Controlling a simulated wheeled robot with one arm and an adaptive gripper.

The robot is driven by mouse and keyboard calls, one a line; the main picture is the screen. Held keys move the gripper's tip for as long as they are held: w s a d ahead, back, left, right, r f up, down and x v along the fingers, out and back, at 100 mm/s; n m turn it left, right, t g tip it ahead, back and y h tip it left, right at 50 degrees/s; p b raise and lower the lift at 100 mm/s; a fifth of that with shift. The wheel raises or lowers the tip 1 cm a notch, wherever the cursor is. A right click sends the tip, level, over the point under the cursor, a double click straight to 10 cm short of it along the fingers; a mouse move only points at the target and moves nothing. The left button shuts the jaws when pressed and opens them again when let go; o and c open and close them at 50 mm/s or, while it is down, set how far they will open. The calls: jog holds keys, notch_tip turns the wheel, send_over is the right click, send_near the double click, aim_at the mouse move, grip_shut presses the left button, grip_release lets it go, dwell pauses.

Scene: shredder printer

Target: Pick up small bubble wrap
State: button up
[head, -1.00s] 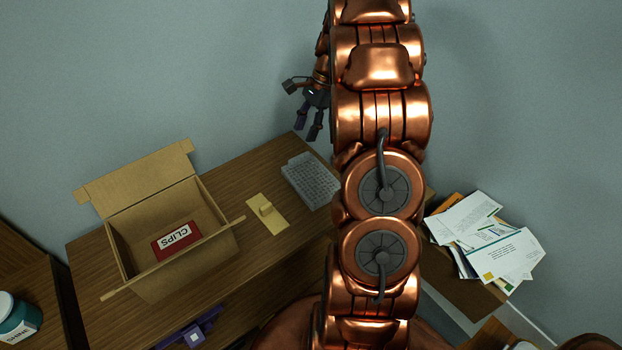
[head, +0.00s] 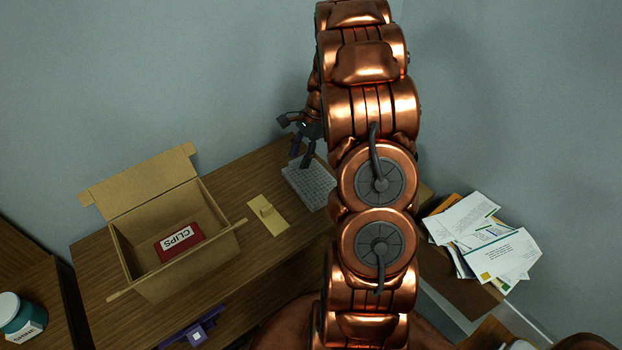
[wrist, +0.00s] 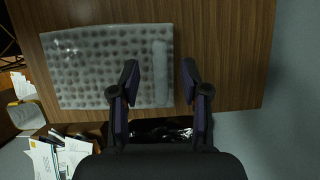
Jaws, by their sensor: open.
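The small bubble wrap (head: 311,186) is a flat grey, dimpled sheet lying on the wooden tabletop. It also shows in the wrist view (wrist: 95,68), with a smooth strip along its right edge. My gripper (head: 301,163) is over the far edge of the sheet in the head view. In the wrist view my gripper (wrist: 159,70) is open and empty, its left finger over the sheet's right part and its right finger over bare wood just beyond it. Height above the sheet is hard to tell.
An open cardboard box (head: 170,240) holds a red CLIPS box (head: 180,242) on the table's left. A yellow pad-like item (head: 267,211) lies between box and wrap. Papers (head: 485,238) are piled at the right. The wall is close behind the table.

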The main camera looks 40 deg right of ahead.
jog(key=shift+c, duration=0.3)
grip_shut()
jog(key=shift+w+r+b, duration=0.1)
jog(key=shift+r+b, duration=0.4)
jog(key=shift+r, duration=1.2)
jog(key=shift+s+r, duration=0.15)
jog(key=shift+s, duration=0.15)
jog(key=s+a+r+b, duration=0.1)
jog(key=s+a+b, duration=0.1)
jog(key=s, duration=1.3)
jog(key=shift+s+a+r+b, duration=0.15)
jog(key=shift+a+r+b, duration=0.05)
jog(key=shift+a+b, duration=0.25)
